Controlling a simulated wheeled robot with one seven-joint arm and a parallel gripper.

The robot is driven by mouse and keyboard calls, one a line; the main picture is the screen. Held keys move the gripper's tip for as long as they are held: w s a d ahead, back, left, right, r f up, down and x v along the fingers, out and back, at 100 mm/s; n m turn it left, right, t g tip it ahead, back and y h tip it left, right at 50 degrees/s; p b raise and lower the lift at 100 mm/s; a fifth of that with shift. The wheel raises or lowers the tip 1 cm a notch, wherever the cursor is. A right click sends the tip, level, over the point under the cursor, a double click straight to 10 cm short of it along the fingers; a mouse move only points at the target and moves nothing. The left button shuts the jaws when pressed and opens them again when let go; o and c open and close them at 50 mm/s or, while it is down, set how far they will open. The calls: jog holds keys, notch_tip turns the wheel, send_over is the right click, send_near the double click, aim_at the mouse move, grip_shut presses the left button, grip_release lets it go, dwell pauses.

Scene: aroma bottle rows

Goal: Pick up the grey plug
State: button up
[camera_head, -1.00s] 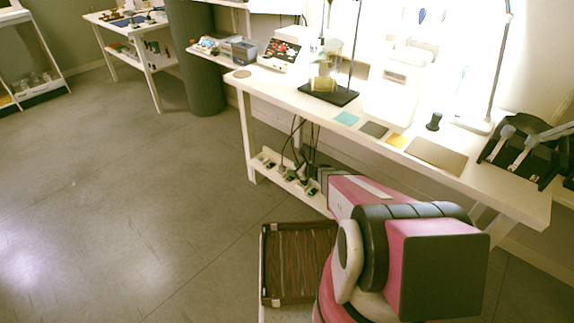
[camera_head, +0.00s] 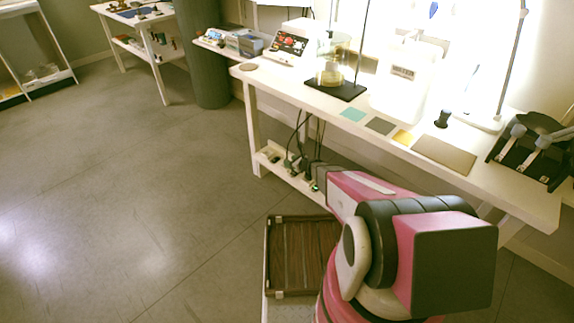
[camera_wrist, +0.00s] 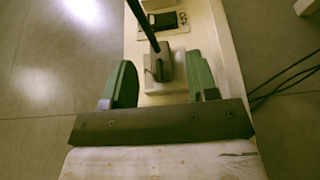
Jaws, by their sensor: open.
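The grey plug (camera_wrist: 163,66) stands in a pale socket block (camera_wrist: 152,83) on the low white shelf, with a dark cable rising from its top. In the wrist view my gripper (camera_wrist: 161,82) is open, with one green finger on each side of the plug. Gaps show between the fingers and the plug, so they look apart from it. In the head view my arm reaches the low shelf (camera_head: 274,166) under the desk. The fingers cannot be made out there.
Another socket with a dark insert (camera_wrist: 164,21) sits further along the shelf. Loose dark cables (camera_wrist: 285,82) hang beside the shelf at right. The desk (camera_head: 331,104) is above the shelf, with a black-based stand (camera_head: 335,90) on it. Open floor (camera_head: 150,190) lies to the left.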

jog(key=x, duration=0.2)
jog(key=shift+w+a+f, duration=0.15)
jog(key=shift+w, duration=0.05)
jog(key=shift+c, duration=0.3)
grip_shut()
jog(key=shift+s, duration=0.1)
